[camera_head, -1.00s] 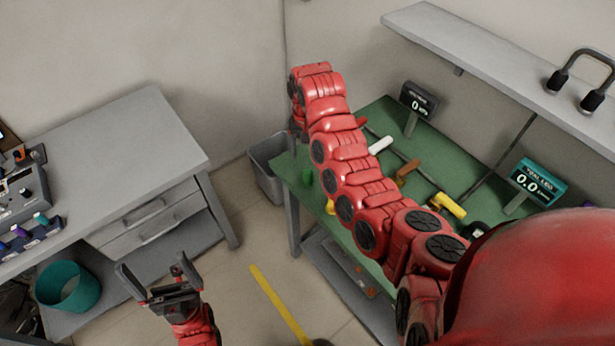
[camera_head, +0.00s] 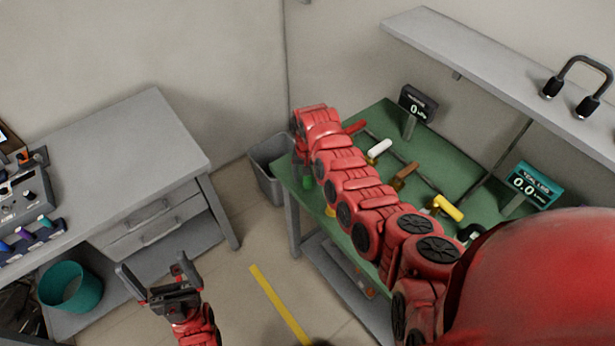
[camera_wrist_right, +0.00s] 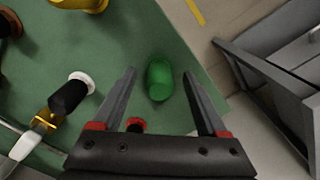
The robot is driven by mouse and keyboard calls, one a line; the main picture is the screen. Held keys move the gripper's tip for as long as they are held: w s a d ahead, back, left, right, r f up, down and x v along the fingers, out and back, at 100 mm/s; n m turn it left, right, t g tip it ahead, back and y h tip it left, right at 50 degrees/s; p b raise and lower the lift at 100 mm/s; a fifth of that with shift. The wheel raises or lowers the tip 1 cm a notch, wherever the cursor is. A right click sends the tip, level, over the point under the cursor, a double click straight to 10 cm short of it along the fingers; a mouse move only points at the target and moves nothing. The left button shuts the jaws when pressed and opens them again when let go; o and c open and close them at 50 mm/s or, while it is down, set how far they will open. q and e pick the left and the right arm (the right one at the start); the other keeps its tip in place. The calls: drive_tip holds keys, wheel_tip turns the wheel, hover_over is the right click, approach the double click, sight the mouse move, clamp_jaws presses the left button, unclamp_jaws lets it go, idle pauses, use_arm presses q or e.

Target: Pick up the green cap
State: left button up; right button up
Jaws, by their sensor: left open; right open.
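The green cap (camera_wrist_right: 159,80) lies on the green table top (camera_wrist_right: 135,30) near its corner, and it also shows in the head view (camera_head: 308,182). In the right wrist view my right gripper (camera_wrist_right: 160,72) is open, with one finger on each side of the cap and a visible gap to both. The fingers do not grip it; how high they are above the table I cannot tell. In the head view my right gripper (camera_head: 301,160) is partly hidden by its own arm. My left gripper (camera_head: 153,268) is open and empty over the floor, away from the table.
Several valve handles stand on the table, among them a white one (camera_head: 379,150), a brown one (camera_head: 404,175) and a yellow one (camera_head: 447,207). A grey bin (camera_head: 270,170) stands beside the table. A shelf (camera_head: 490,70) overhangs the back. A grey desk (camera_head: 120,150) stands left.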

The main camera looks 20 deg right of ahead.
clamp_jaws()
idle(0.4)
drive_tip(key=shift+r, duration=0.1)
